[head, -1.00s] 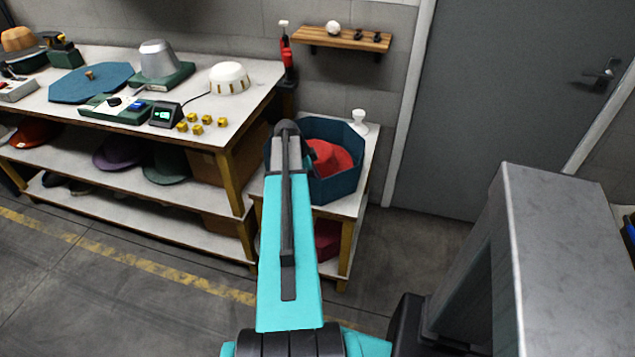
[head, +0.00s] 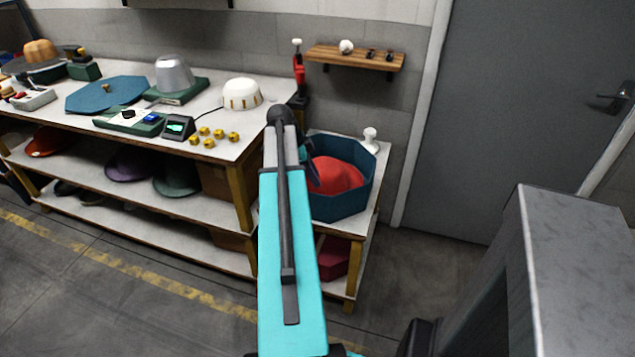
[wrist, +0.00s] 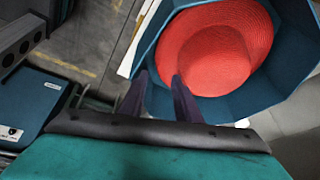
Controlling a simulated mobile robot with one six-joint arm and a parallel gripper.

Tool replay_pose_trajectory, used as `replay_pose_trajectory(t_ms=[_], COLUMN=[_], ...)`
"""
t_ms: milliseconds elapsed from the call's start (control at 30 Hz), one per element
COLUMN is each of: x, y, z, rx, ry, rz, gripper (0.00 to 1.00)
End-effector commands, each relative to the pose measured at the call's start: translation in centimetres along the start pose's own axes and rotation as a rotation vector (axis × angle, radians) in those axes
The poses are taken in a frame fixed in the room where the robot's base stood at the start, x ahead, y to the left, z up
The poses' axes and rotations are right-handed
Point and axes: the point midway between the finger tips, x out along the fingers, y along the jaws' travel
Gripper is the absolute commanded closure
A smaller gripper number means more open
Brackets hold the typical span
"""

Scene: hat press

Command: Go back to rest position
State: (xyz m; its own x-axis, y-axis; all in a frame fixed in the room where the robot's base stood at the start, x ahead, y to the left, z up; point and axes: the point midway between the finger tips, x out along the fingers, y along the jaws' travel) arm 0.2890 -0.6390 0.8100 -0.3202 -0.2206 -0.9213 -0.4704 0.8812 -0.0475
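My gripper (wrist: 158,82) shows in the wrist view as two dark fingers with a gap between them and nothing held. It is over the near side of an octagonal blue box (head: 330,207). A red hat (head: 337,174) with a rounded crown lies in the box. The hat also shows in the wrist view (wrist: 215,50), beyond the fingertips and apart from them as far as I can tell. In the head view my turquoise arm points toward the box and hides most of the gripper.
The box stands on a small side table (head: 364,205) with a white knob-shaped object (head: 370,140). On the left is a long workbench (head: 60,121) with a metal hat form (head: 174,74) and a white dome (head: 241,94). A wooden shelf (head: 355,58) is above. Open floor (head: 100,310) lies in front.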

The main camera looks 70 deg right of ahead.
Motion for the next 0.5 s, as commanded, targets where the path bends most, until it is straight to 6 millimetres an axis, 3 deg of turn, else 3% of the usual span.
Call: replay_pose_trajectory(t_ms=[500], x=[-1.00], y=[0.01], z=[0.01], rx=[-0.001], ry=[0.000], rz=[0.000], gripper=[0.70])
